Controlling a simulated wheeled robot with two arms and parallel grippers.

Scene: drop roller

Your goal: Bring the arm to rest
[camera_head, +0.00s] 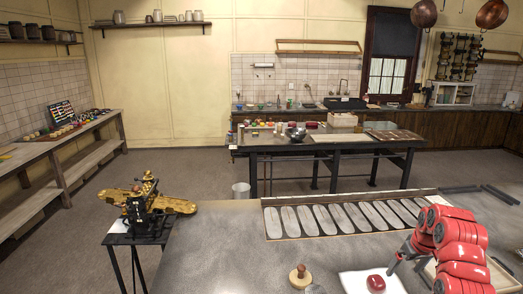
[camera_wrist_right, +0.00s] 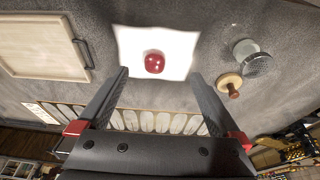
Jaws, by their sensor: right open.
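My right arm comes in from the right in the head view, red and folded. Its dark gripper (camera_head: 402,258) is above the table beside the white sheet. In the right wrist view the gripper (camera_wrist_right: 158,74) has its two fingers wide apart with nothing between them. A glossy red lump (camera_wrist_right: 154,63) lies on the white sheet (camera_wrist_right: 128,40), beyond the fingertips. The lump (camera_head: 376,283) and sheet (camera_head: 352,282) also show at the bottom of the head view. My left gripper is not in view.
A wooden tray (camera_wrist_right: 40,48) lies on the other side. A slotted board (camera_head: 345,218) lines the table's far edge. A brass roller machine (camera_head: 150,207) stands at left. The table's left part is clear.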

